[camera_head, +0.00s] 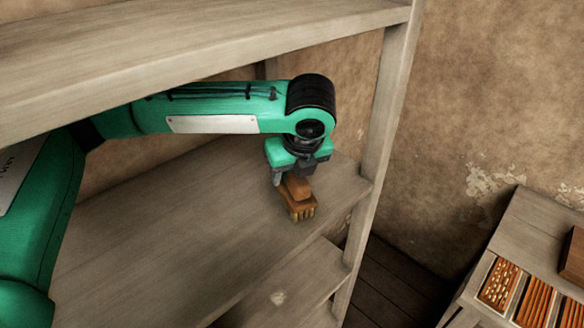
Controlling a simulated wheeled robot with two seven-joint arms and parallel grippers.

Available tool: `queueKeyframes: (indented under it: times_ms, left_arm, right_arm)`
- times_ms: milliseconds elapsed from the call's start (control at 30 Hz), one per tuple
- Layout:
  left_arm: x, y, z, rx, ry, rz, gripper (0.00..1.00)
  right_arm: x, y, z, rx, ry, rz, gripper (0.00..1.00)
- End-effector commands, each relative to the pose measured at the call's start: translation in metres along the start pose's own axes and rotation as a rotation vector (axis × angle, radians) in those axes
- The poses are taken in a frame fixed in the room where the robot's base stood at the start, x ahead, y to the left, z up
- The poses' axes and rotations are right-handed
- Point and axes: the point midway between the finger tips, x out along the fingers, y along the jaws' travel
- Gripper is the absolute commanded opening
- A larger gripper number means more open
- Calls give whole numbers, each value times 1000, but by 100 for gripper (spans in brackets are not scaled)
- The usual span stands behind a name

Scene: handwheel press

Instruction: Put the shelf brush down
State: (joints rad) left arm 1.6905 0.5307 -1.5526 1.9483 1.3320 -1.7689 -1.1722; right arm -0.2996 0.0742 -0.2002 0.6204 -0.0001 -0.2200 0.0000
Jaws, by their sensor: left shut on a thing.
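The shelf brush (298,199) is brown with an orange-brown handle and paler bristles pointing down. My left gripper (294,178) comes in from the left on its green arm and is shut on the brush's handle. The brush is over the right end of the middle shelf board (170,235), near its front edge. The bristles look at or very close to the board; I cannot tell whether they touch it. The gripper hides the top of the handle. My right gripper is not in view.
An upper shelf board (200,40) hangs above my arm, and an upright post (385,120) stands right of the brush. A lower board (290,285) lies below. A table (530,225) with trays of brown pieces (498,284) stands at right. The middle shelf is otherwise bare.

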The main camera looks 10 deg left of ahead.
Motion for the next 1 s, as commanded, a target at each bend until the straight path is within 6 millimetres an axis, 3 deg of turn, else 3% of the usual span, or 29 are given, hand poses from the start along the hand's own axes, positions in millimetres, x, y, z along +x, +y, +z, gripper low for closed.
queueKeyframes:
  times_ms: [167,200,300,667,767,933,1000]
  left_arm:
    - [2,0,-1,0,0,0,29]
    - [2,0,-1,0,0,0,51]
    - [2,0,-1,0,-1,0,69]
    - [0,0,0,-1,-1,-1,69]
    - [-12,-1,0,-1,-3,-3,69]
    - [-47,-1,-1,-1,-4,-5,69]
    - [-52,-2,-18,7,-1,-3,69]
  right_arm:
    - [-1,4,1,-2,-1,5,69]
    - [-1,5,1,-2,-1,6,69]
    - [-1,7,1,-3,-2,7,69]
    - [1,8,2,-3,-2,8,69]
    - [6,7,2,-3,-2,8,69]
    - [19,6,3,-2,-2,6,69]
    - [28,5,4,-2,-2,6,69]
